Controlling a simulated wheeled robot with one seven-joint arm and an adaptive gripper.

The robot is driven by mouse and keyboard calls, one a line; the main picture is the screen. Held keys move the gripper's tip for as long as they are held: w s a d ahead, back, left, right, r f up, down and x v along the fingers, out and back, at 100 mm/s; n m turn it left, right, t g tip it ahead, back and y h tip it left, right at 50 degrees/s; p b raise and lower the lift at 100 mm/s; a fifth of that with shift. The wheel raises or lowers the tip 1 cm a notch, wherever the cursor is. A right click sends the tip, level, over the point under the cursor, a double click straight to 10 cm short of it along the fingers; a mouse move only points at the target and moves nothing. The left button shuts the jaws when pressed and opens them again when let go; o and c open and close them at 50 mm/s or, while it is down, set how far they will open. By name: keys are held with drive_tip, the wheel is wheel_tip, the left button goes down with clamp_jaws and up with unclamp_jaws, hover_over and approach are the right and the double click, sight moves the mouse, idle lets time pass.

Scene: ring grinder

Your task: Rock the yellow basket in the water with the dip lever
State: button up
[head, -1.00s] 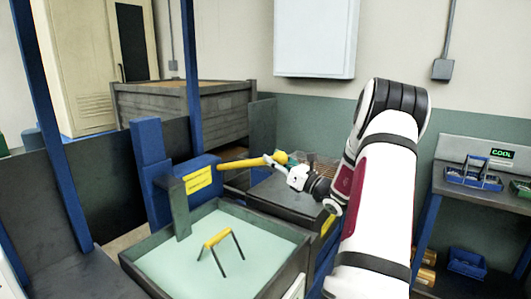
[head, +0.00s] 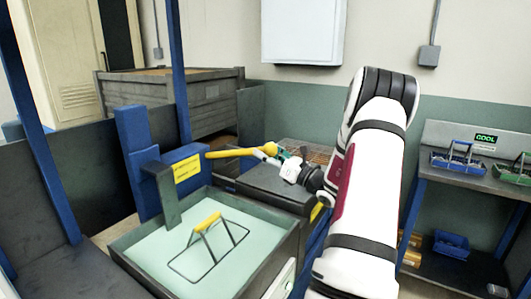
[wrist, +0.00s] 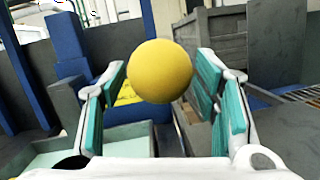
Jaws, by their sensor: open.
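The dip lever (head: 230,153) is a yellow bar reaching right from the blue post beside the tank. Its round yellow end (wrist: 160,71) fills the space between my fingers in the wrist view. My gripper (head: 277,155) is open around this end, one teal-padded finger on each side (wrist: 162,82); contact with the pads cannot be told. The basket's yellow handle (head: 207,221) stands above the pale green water (head: 150,250) on thin dark legs. The basket's dark rectangular rim (head: 185,272) shows at the water surface; its lower part is hidden.
A dark cabinet (head: 265,185) stands behind the tank, under my gripper. A blue post (head: 140,160) with a yellow label (head: 187,168) rises at the tank's back edge. A bench with blue trays (head: 458,160) and a green "COOL" display (head: 486,138) is at right.

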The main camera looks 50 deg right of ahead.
drive_tip(key=v, duration=1.1)
drive_tip(key=shift+o, duration=0.3)
